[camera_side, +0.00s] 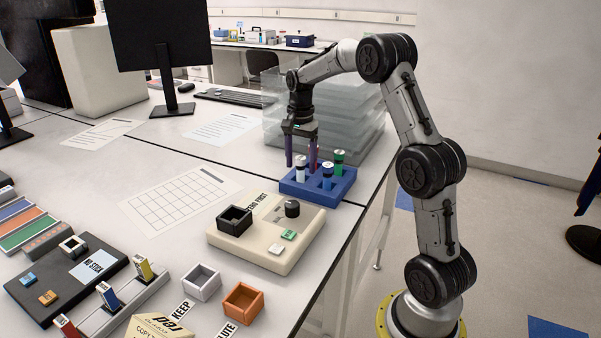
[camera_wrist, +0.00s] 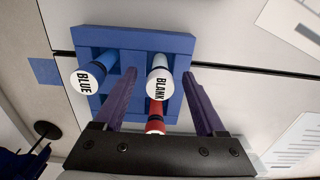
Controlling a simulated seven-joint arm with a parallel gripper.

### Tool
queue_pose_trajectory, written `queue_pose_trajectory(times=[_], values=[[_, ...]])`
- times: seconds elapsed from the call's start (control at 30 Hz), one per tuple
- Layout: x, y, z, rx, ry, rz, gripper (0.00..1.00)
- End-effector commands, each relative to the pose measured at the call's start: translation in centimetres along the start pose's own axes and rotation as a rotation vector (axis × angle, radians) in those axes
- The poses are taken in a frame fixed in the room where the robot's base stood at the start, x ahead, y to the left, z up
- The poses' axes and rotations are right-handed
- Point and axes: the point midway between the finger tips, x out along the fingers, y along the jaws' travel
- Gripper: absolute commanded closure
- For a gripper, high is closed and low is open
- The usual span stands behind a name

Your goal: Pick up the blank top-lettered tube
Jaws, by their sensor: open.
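The tube lettered BLANK on its white top (camera_wrist: 159,84) stands in the blue rack (camera_wrist: 175,40) in the wrist view. In the side view it appears to be the white tube (camera_side: 302,172) at the rack's left (camera_side: 312,191). My gripper (camera_wrist: 160,74) is open, with one purple finger on each side of the BLANK tube and gaps visible. In the side view my gripper (camera_side: 301,160) points down over the rack. A tube lettered BLUE (camera_wrist: 86,82) stands to the left, outside the fingers. A red tube (camera_wrist: 155,120) shows just below the BLANK top, partly hidden.
A green tube (camera_side: 339,160) and a blue tube (camera_side: 327,178) stand in the rack in the side view. Clear stacked boxes (camera_side: 355,130) stand close behind. A beige device (camera_side: 265,240) with a black square holder (camera_side: 234,220) sits in front of the rack.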

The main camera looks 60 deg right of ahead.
Motion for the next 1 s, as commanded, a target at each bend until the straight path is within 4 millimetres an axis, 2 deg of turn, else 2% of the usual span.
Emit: queue_pose_trajectory(times=[0.13,0.37,0.47,0.7,0.8,1.0], values=[[1.30,0.00,0.05,-0.001,0.000,-0.001,0.27],[1.47,-0.02,0.05,-0.001,0.001,-0.001,0.27],[1.46,-0.02,0.06,-0.001,0.001,-0.001,0.42],[1.43,-0.02,0.05,-0.001,0.001,-0.001,0.85],[1.43,-0.03,0.05,-0.001,0.001,-0.002,1.00],[1.41,-0.03,0.05,-0.001,0.001,-0.002,1.00]])
